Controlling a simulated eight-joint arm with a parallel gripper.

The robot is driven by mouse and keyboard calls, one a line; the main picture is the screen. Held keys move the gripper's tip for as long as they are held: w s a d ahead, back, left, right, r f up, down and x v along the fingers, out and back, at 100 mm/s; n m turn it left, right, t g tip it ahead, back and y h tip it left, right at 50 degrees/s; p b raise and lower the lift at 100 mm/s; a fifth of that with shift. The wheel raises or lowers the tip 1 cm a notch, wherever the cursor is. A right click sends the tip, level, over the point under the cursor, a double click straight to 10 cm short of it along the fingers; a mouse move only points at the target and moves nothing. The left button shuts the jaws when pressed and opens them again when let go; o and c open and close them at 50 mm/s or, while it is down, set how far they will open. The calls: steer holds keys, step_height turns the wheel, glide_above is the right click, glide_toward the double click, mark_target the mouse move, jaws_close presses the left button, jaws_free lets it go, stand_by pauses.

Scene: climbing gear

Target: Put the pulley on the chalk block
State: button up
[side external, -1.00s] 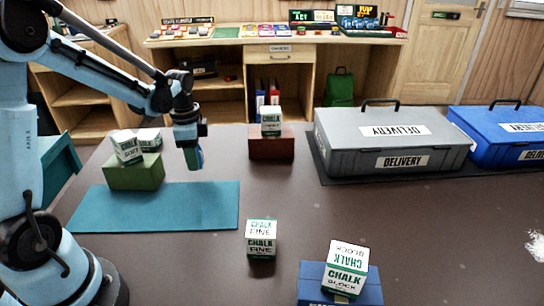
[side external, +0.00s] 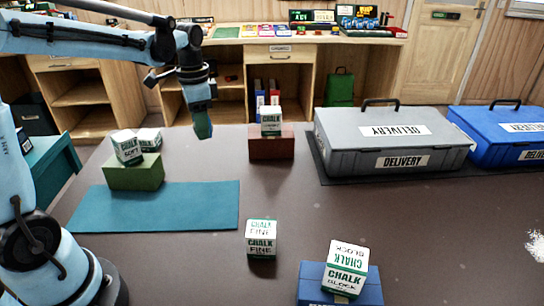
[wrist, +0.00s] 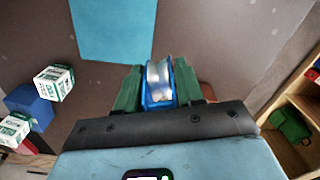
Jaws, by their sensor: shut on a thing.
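The blue pulley (wrist: 159,86) with a pale wheel is between the green fingers of my gripper (wrist: 158,92) in the wrist view. My gripper (side external: 203,128) is shut on it and holds it raised above the table, left of the brown box in the side view. The pulley cannot be made out clearly there. The chalk block (side external: 346,268), a white and green cube lettered CHALK BLOCK, sits on a blue box (side external: 312,284) at the front right. It also shows at the left edge of the wrist view (wrist: 14,129). My gripper is well apart from it.
A CHALK FINE cube (side external: 261,239) stands alone on the table. Another chalk cube (side external: 271,121) sits on the brown box (side external: 262,146). Two cubes sit on a green box (side external: 134,176) by the teal mat (side external: 180,207). A grey delivery case (side external: 345,150) stands right; mid-table is clear.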

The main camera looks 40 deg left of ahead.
steer(key=a+r+n, duration=0.3)
steer(key=a+n, duration=0.2)
steer(key=a, duration=1.1)
glide_above(145, 134)
steer(key=f, duration=0.7)
steer(key=shift+d, duration=0.3)
steer(key=shift+a+f, duration=0.2)
steer(key=shift+f, duration=2)
steer(key=shift+f, duration=0.15)
steer(key=o, duration=1.1)
